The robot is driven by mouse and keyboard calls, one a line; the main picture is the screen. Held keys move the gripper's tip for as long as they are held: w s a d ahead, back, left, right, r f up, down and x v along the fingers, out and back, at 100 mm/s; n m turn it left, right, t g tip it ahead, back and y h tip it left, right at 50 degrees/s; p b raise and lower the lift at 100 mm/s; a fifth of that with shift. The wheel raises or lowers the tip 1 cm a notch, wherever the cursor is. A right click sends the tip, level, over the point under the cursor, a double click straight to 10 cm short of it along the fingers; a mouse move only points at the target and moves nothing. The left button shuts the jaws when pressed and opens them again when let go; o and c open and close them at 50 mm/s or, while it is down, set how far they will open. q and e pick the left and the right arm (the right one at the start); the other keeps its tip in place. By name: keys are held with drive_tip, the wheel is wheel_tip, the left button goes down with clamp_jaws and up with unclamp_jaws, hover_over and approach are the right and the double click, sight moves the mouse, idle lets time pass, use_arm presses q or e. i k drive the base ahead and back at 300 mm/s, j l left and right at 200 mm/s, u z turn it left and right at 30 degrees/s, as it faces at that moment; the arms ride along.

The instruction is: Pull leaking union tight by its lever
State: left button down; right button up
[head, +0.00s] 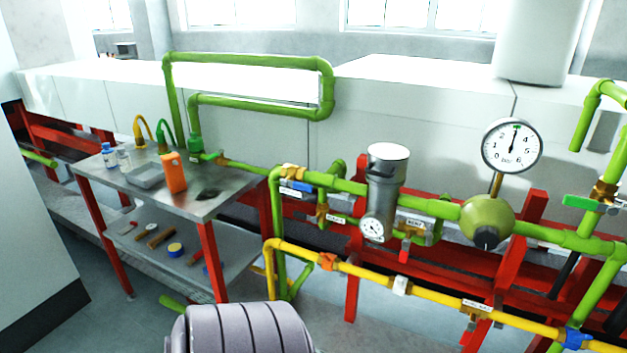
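Green pipework with brass fittings runs across the right half; I cannot tell which joint is the leaking union, and no drip shows. A brass fitting (293,172) with a blue lever (296,186) sits on the upper green pipe (345,185). A second brass fitting (322,212) is below it. An orange fitting (327,262) and a blue fitting (575,338) sit on the yellow pipe (440,298). A green lever (580,202) is at the far right by another brass fitting (604,190). Neither gripper is in view; a grey ribbed part at the bottom seems mine.
A metal bench (215,207) on red legs stands left, with an orange box (174,172), a grey tray (145,176) and bottles; tools lie on its lower shelf (150,260). A gauge (512,146) rises above the pipes. A red frame (355,285) stands behind them.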

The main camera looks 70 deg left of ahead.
sight(328, 259)
drive_tip(key=u, duration=2.05)
